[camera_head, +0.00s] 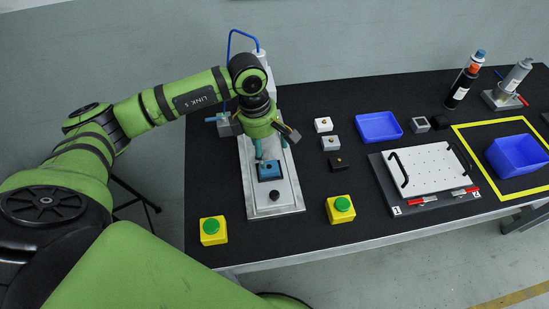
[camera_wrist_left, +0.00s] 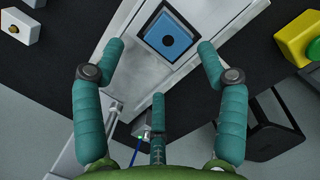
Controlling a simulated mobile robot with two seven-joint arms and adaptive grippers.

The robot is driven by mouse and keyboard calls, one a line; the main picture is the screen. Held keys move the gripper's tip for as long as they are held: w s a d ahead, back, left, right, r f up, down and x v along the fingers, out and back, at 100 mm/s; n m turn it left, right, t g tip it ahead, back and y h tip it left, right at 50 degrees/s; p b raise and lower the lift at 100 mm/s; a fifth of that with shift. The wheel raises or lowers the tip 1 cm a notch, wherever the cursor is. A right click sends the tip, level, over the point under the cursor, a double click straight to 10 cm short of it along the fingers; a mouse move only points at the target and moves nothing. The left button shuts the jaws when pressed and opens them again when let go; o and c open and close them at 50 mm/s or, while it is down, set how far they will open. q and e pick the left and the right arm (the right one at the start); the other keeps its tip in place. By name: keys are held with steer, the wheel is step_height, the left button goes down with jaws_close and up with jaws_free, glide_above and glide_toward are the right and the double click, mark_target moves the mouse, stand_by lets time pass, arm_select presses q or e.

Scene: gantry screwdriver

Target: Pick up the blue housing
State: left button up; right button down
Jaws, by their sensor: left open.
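The blue housing (camera_head: 268,170) sits in a dark recess on the light metal base plate of the screwdriver station (camera_head: 275,196). In the left wrist view the housing (camera_wrist_left: 168,38) shows as a blue square with a dark round hole in its middle. My left gripper (camera_head: 262,152) is above the housing in the head view, with its teal fingers pointing down. In the left wrist view the left gripper (camera_wrist_left: 160,50) is open, with its fingers apart on either side of the housing and nothing between them. My right gripper is not in view.
Yellow boxes with green buttons stand left (camera_head: 213,230) and right (camera_head: 340,209) of the station. Small white, grey and black blocks (camera_head: 331,142) lie to its right. Further right are a blue tray (camera_head: 378,127), a plate with black handles (camera_head: 431,168), a blue bin (camera_head: 517,155) and bottles (camera_head: 461,88).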

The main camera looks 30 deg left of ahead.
mark_target(269, 166)
arm_select(q)
steer(key=f, duration=0.1)
steer(key=s+f+p, duration=0.1)
steer(key=f, duration=0.1)
steer(key=shift+s+d+p, duration=0.15)
steer(key=shift+d+p, duration=0.1)
steer(key=shift+p, duration=0.15)
steer(key=shift+w+d+f, duration=0.1)
steer(key=shift+w+f, duration=0.05)
steer(key=shift+f, duration=0.4)
steer(key=shift+w+f, duration=0.1)
steer(key=shift+f, duration=0.65)
steer(key=c, duration=1.2)
steer(key=shift+r, duration=0.1)
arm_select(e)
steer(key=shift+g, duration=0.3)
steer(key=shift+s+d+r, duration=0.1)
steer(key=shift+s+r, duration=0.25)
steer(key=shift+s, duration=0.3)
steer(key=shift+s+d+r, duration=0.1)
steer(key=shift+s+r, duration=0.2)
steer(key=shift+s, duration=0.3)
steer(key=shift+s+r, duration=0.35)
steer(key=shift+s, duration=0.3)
